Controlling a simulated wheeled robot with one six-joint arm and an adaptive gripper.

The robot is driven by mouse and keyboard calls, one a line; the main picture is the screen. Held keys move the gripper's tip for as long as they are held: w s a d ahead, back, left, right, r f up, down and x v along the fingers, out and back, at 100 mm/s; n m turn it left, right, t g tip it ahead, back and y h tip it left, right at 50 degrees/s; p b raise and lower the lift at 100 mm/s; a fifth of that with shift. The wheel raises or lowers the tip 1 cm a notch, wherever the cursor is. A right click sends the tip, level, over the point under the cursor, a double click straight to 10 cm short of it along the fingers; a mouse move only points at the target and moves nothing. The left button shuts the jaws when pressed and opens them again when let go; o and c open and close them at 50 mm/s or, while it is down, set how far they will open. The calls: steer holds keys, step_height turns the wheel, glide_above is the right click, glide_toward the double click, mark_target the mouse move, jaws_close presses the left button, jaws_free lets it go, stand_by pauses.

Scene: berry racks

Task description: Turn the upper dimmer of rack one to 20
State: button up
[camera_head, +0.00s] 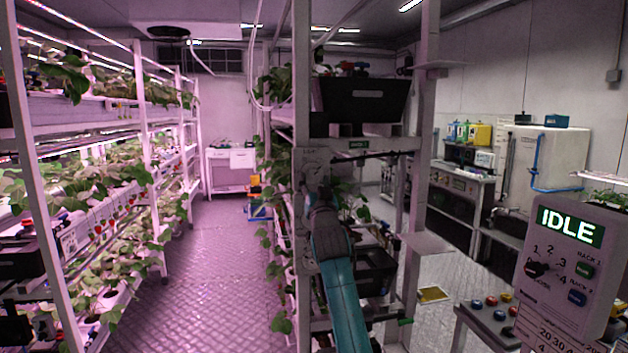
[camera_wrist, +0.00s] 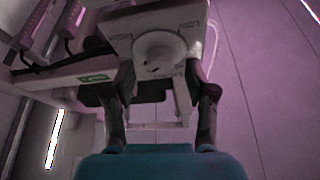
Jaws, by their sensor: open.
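In the wrist view a round pale dimmer knob (camera_wrist: 158,55) with a dark mark sits on the face of a light box (camera_wrist: 120,22). Small markings beside the knob are too blurred to read. My gripper (camera_wrist: 159,75) is open, with one dark finger on each side of the knob's lower part. I cannot tell whether either finger touches it. In the head view my gripper (camera_head: 318,187) is at the rack post, in front of a grey box (camera_head: 313,158), and my arm hides much of that area. The knob's setting cannot be read.
A black crate (camera_head: 364,98) sits on the rack's upper shelf, with a small green label (camera_head: 359,145) below it. A control box (camera_head: 572,262) reading IDLE stands at right. A planted rack (camera_head: 85,112) lines the left. The aisle floor (camera_head: 215,260) is clear.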

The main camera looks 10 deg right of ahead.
steer(key=shift+x, duration=0.85)
jaws_close()
